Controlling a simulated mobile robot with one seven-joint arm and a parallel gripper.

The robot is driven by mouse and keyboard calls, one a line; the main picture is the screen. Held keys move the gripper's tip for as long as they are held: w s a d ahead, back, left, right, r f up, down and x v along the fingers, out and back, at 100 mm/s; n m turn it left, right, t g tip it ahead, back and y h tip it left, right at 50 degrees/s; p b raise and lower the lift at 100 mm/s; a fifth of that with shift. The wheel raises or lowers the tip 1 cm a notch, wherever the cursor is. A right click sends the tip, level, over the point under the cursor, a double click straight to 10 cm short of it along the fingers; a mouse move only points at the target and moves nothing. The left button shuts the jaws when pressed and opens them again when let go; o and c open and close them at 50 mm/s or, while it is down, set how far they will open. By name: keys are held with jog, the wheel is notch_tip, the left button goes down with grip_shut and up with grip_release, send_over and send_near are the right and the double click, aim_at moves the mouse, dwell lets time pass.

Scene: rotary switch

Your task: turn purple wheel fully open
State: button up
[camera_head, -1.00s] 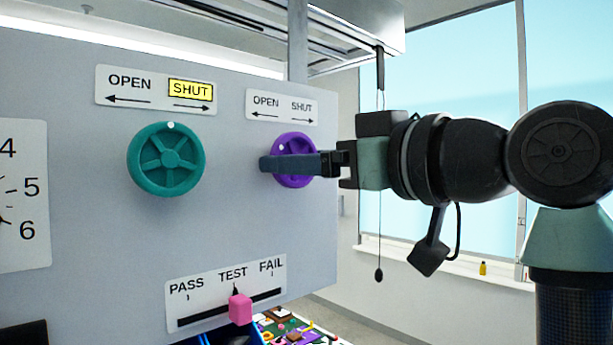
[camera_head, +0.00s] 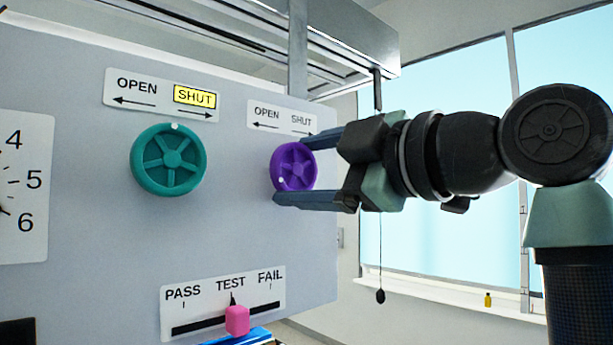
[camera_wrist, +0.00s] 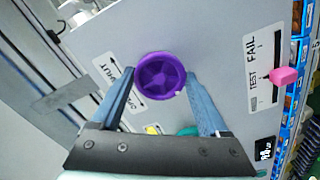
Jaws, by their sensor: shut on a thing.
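The purple wheel (camera_head: 296,168) is on the grey panel under a label with OPEN and SHUT arrows; neither word on it is lit. Its white dot is at the lower left of the rim in the head view. My gripper (camera_head: 291,169) is shut on the purple wheel, with one blue finger along its upper right edge and the other below it. The wrist view shows the purple wheel (camera_wrist: 160,77) between the two fingertips of my gripper (camera_wrist: 159,73), its white dot near the right finger.
A teal wheel (camera_head: 169,160) is left of the purple one, its label's SHUT (camera_head: 194,95) highlighted yellow. A pink slider (camera_head: 237,320) sits below at TEST. A dial (camera_head: 25,185) is at the far left.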

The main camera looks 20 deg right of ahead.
jog(key=n+b, duration=0.1)
jog(key=n, duration=1.1)
jog(key=shift+n, duration=0.3)
dwell(0.4)
jog(key=o, duration=1.2)
jog(key=shift+o, duration=0.2)
